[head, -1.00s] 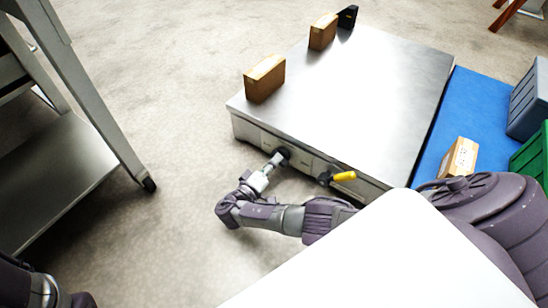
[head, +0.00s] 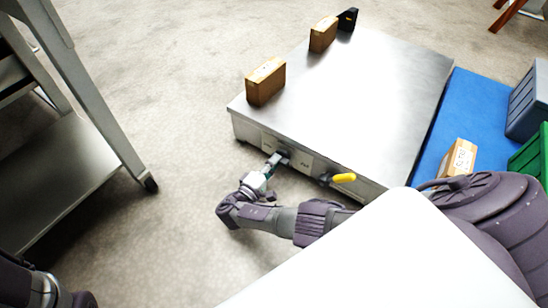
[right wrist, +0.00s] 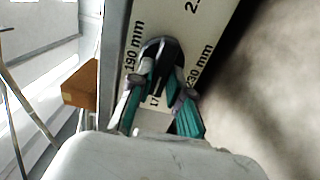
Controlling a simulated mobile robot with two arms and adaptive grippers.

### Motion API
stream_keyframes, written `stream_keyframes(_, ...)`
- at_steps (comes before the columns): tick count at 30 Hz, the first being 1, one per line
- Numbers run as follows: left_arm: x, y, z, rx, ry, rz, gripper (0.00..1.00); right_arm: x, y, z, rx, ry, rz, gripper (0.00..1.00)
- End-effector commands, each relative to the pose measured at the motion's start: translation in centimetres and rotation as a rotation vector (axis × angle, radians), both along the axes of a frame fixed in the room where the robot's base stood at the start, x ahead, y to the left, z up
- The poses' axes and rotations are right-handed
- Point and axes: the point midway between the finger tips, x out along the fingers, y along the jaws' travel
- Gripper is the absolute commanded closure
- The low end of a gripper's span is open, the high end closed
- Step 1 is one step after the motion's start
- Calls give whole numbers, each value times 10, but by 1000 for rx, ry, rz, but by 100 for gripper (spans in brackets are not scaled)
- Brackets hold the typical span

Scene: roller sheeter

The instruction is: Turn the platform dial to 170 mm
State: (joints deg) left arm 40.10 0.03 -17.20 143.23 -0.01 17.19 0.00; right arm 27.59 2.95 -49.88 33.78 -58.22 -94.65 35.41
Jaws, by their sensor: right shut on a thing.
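The platform (head: 350,90) is a low, wide box with a shiny metal top. Its black dial (head: 284,153) is on the front face, and it also shows in the right wrist view (right wrist: 163,55). My right gripper (right wrist: 160,95) is shut on the dial, with a teal-padded finger on each side. Around the dial, a light plate (right wrist: 200,30) reads "190 mm" on the left and what looks like "130 mm" or "230 mm" on the right. A label starting "17" is partly hidden between the fingers. My left gripper is out of view.
Two cardboard boxes (head: 265,82) stand along the platform's left edge. A grey metal frame with a shelf (head: 75,175) stands at left. A blue mat (head: 455,115) lies at right.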

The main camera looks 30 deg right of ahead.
Motion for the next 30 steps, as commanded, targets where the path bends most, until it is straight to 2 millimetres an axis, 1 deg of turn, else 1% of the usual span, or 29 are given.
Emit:
stream_keyframes(9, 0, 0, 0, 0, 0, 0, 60, 2, -2, 0, -2, 2, 3, 100)
stream_keyframes(10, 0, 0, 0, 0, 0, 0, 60, 2, -2, 0, -2, 2, 3, 77)
stream_keyframes(13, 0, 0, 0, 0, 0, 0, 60, 1, -1, 0, -2, 1, 2, 61)
stream_keyframes(14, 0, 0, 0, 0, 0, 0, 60, 1, -1, 0, -2, 1, 2, 57)
stream_keyframes(24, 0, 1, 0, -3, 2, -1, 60, 1, -1, 1, -1, 1, 2, 57)
stream_keyframes(30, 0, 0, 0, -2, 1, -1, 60, 1, -1, 12, 1, -2, 2, 57)
